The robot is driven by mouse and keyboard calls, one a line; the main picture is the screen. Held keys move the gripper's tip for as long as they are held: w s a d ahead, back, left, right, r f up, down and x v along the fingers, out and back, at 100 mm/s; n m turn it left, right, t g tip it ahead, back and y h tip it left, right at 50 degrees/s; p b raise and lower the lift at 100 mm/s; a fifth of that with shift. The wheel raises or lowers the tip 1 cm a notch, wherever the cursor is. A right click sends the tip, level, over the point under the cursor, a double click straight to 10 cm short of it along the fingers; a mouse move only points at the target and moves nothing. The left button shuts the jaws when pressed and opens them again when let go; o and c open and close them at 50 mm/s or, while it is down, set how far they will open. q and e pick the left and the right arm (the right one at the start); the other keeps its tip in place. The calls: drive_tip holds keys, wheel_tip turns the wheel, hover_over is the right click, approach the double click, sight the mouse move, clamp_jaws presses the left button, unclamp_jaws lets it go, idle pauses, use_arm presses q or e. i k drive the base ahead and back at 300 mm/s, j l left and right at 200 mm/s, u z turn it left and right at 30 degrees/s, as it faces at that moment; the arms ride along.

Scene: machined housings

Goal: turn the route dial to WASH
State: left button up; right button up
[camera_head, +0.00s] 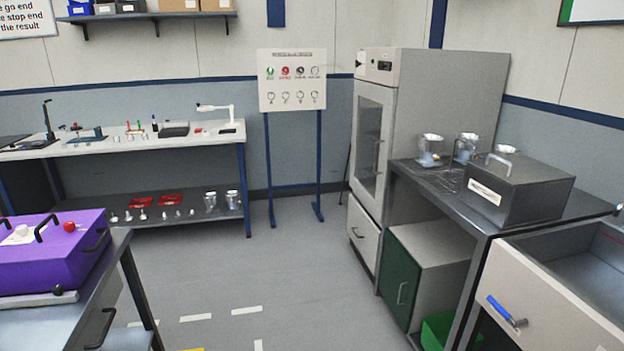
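I cannot tell which thing is the route dial, and no WASH label is legible. A white panel (292,80) on a blue stand at the back centre carries a row of coloured round controls above a row of small knobs; its lettering is too small to read. A purple box (50,255) at the left has black handles, a red knob (69,227) and a pale round knob (21,230) on top. A grey front panel (540,295) at the lower right carries a blue-handled lever (503,310). Neither of my grippers is in view.
A workbench (150,145) with tools stands at the back left. A tall white cabinet (375,140) stands right of the panel. A steel table (430,180) holds a dark lidded box (520,190) and several metal cups. The floor (270,270) in the middle is clear.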

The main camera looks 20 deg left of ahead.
sight(22, 231)
drive_tip(key=i+u, duration=0.25)
drive_tip(key=u, duration=0.15)
drive_tip(key=i+u, duration=0.2)
drive_tip(key=u, duration=0.2)
drive_tip(key=i+l+u, duration=0.1)
drive_tip(key=i+u, duration=0.15)
drive_tip(key=u, duration=0.15)
